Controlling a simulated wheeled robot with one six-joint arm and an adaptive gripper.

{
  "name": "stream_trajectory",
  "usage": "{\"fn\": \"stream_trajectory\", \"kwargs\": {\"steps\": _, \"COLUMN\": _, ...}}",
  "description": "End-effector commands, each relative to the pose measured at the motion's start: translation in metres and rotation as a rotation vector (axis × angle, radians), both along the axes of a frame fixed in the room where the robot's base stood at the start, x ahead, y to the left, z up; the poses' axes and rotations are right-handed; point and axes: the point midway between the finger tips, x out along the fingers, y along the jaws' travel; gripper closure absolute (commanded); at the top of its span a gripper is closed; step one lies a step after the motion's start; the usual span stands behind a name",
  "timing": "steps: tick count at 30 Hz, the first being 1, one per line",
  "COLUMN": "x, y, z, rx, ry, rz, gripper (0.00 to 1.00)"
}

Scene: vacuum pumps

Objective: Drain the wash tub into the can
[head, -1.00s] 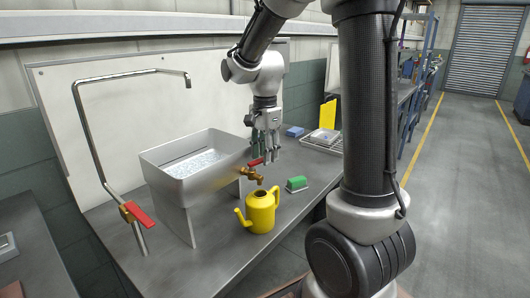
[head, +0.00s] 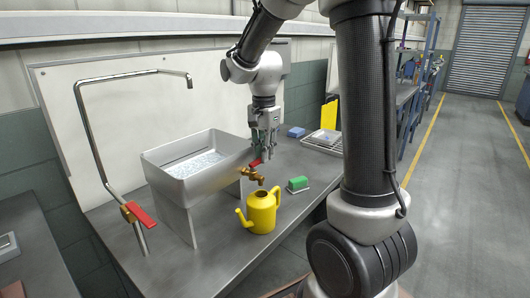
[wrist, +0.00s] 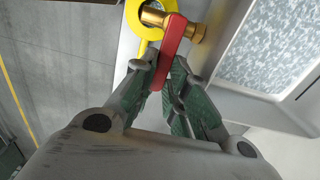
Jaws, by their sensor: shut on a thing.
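The wash tub (head: 205,183) is a grey metal basin on legs with rippled water in it; the water also shows in the wrist view (wrist: 275,42). A brass tap (head: 252,174) with a red lever (head: 256,163) sticks out of the tub's front right side. The yellow can (head: 261,212) stands upright on the bench below the tap, its spout to the left. My gripper (head: 266,158) is at the tap from above. In the wrist view my gripper (wrist: 171,84) is shut on the end of the red lever (wrist: 171,48). No stream shows between tap and can.
A tall bent pipe (head: 88,130) with its own red lever (head: 140,214) rises left of the tub. A green block-like item (head: 298,183) lies right of the can. A blue item (head: 296,132) and a tray (head: 322,141) are farther back. The front bench is clear.

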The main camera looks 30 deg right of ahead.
Motion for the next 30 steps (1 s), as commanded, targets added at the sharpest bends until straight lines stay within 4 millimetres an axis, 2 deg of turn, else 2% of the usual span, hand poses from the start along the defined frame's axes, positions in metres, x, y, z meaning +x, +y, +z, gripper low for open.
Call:
{"fn": "stream_trajectory", "kwargs": {"steps": 3, "x": 0.001, "y": 0.000, "z": 0.001, "rx": -0.001, "ry": -0.003, "rz": 0.006, "gripper": 1.00}}
{"fn": "stream_trajectory", "kwargs": {"steps": 4, "x": 0.001, "y": 0.000, "z": 0.001, "rx": -0.001, "ry": -0.004, "rz": 0.006, "gripper": 0.79}}
{"fn": "stream_trajectory", "kwargs": {"steps": 6, "x": 0.001, "y": 0.000, "z": 0.001, "rx": -0.001, "ry": -0.004, "rz": 0.005, "gripper": 0.66}}
{"fn": "stream_trajectory", "kwargs": {"steps": 7, "x": 0.001, "y": 0.000, "z": 0.000, "rx": -0.001, "ry": -0.003, "rz": 0.004, "gripper": 0.63}}
{"fn": "stream_trajectory", "kwargs": {"steps": 21, "x": 0.000, "y": 0.000, "z": 0.000, "rx": -0.001, "ry": -0.003, "rz": -0.007, "gripper": 0.63}}
{"fn": "stream_trajectory", "kwargs": {"steps": 25, "x": -0.003, "y": -0.002, "z": 0.000, "rx": 0.000, "ry": -0.002, "rz": -0.081, "gripper": 0.63}}
{"fn": "stream_trajectory", "kwargs": {"steps": 28, "x": -0.009, "y": -0.003, "z": 0.001, "rx": 0.000, "ry": -0.003, "rz": -0.198, "gripper": 0.63}}
{"fn": "stream_trajectory", "kwargs": {"steps": 30, "x": -0.008, "y": -0.003, "z": 0.019, "rx": 0.000, "ry": -0.007, "rz": -0.205, "gripper": 0.63}}
